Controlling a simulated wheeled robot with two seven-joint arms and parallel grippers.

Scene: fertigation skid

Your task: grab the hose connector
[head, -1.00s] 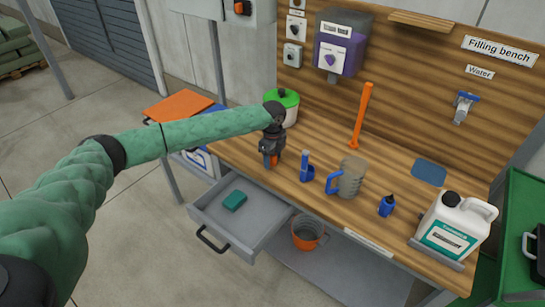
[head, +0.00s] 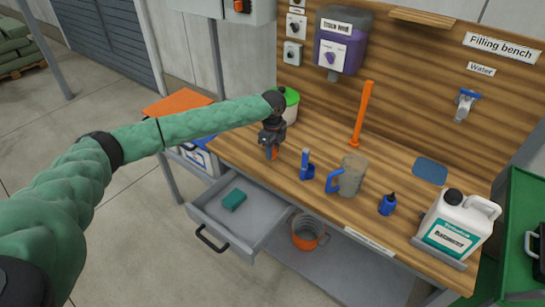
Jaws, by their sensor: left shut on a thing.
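My left gripper (head: 269,152) reaches over the left part of the wooden bench and points down. It is shut on a small orange piece (head: 273,154), which I take to be the hose connector. Only a bit of it shows between the dark fingers; the rest is hidden by them. It is close above the bench top, but I cannot tell whether it touches the wood. My right gripper is not in view.
A green-lidded tub (head: 291,104) stands close behind the gripper. A blue scoop (head: 306,165), grey-brown jug (head: 348,176), blue bottle (head: 387,205) and white canister (head: 455,228) stand to the right. An open drawer (head: 265,215) with a teal sponge (head: 234,200) juts out below.

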